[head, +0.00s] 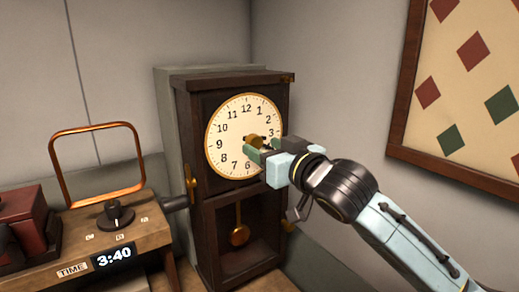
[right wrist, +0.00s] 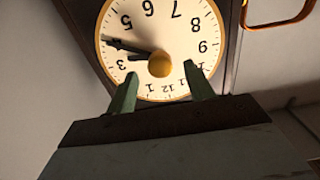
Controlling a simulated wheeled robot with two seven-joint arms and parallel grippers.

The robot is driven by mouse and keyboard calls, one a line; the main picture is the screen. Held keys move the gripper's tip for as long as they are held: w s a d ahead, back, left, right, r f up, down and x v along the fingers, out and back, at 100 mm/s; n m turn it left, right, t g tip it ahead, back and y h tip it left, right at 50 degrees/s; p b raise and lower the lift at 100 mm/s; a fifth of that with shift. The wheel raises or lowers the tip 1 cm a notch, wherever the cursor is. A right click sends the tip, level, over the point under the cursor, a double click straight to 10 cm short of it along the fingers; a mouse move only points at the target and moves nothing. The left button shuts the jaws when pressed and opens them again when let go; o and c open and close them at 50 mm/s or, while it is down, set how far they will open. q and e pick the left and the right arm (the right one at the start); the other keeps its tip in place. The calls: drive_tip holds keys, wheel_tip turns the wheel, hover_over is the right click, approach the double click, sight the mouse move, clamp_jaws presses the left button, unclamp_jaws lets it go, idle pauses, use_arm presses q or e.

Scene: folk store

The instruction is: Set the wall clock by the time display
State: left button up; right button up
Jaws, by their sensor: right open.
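The wall clock (head: 245,120) has a cream round face in a dark wooden case. In the right wrist view its face (right wrist: 178,30) is upside down; the long dark hand (right wrist: 125,47) points near the 4 and a short hand (right wrist: 137,57) near the 3. A golden knob (right wrist: 160,64) sits at the centre. My right gripper (head: 258,150) is open in front of the face, its green fingers to either side of the knob and apart from it in the wrist view. It hides part of the face in the head view. The time display (head: 114,256) reads 3:40. My left gripper is out of view.
The wooden device with the display carries a black dial (head: 118,214) and a copper loop (head: 97,165). A dark red box (head: 22,222) stands at the left. A pendulum (head: 239,234) hangs in the case. A framed diamond pattern (head: 465,80) hangs at the right.

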drive_tip(key=shift+b+x, duration=0.3)
drive_tip(key=shift+x, duration=0.9)
drive_tip(key=shift+w+p, duration=0.1)
drive_tip(key=shift+p, duration=0.35)
drive_tip(key=shift+c, duration=0.3)
drive_tip(key=c, duration=0.6)
drive_tip(key=shift+c, duration=0.2)
